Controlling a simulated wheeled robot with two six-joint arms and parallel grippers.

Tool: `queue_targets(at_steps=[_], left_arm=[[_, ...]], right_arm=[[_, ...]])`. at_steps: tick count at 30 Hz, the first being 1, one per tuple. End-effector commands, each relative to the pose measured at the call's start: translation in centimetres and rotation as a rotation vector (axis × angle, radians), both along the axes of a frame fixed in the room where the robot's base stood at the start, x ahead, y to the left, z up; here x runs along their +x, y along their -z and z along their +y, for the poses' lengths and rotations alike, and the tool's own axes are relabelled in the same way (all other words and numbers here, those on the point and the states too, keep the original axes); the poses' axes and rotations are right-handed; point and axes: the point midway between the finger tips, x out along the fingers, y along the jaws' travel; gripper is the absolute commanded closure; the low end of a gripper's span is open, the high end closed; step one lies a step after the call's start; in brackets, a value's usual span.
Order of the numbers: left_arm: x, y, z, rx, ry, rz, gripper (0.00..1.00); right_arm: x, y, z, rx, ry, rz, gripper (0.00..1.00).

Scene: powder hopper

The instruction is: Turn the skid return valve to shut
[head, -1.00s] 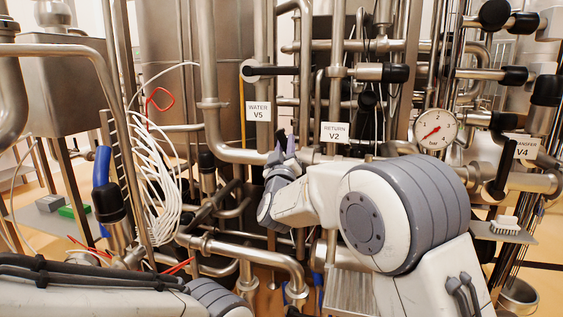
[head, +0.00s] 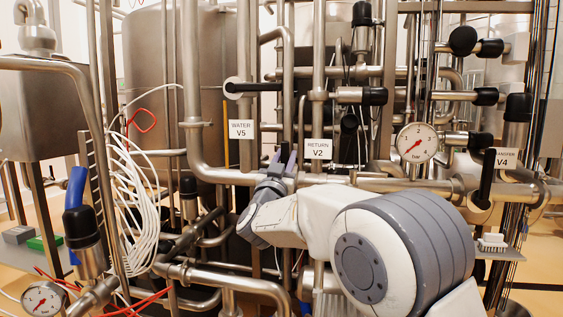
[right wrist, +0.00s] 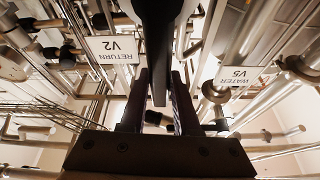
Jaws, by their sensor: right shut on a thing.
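The white "RETURN V2" label (head: 318,149) hangs on an upright steel pipe in the middle of the head view. It also shows upside down in the right wrist view (right wrist: 110,49). My right gripper (head: 282,157) is just left of and slightly below that label. In the right wrist view, my right gripper (right wrist: 158,96) has its fingers on both sides of a black tapered lever (right wrist: 158,45), the return valve handle by its place near the label. It is shut on the lever near its narrow tip. In the head view my wrist hides the lever and its valve body. My left gripper is not in view.
A "WATER V5" label (head: 241,129) hangs close left, below a horizontal black lever (head: 255,87). A pressure gauge (head: 417,142) and a "TRANSFER V4" label (head: 507,159) are right. White cables (head: 135,190) hang left. Pipes crowd the space around my gripper.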

Motion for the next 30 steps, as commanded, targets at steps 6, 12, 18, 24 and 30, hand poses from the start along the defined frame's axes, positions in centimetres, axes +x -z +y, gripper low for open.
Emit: queue_targets(at_steps=[6, 12, 18, 24, 30], left_arm=[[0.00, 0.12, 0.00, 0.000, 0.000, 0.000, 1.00], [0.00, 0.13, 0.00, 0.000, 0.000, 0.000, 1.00], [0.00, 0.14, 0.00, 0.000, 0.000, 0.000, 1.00], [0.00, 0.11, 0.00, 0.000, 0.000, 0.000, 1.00], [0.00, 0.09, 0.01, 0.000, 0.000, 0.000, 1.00]], right_arm=[[-0.17, 0.09, -1.40, 0.023, 0.028, -0.006, 1.00], [-0.18, 0.13, -1.38, 0.022, 0.029, -0.005, 1.00], [-0.15, 0.14, -1.26, 0.021, 0.027, -0.005, 0.43], [-0.09, 0.07, -0.71, 0.020, 0.020, -0.005, 0.43], [-0.09, 0.01, -0.48, 0.019, 0.016, -0.005, 0.43]])
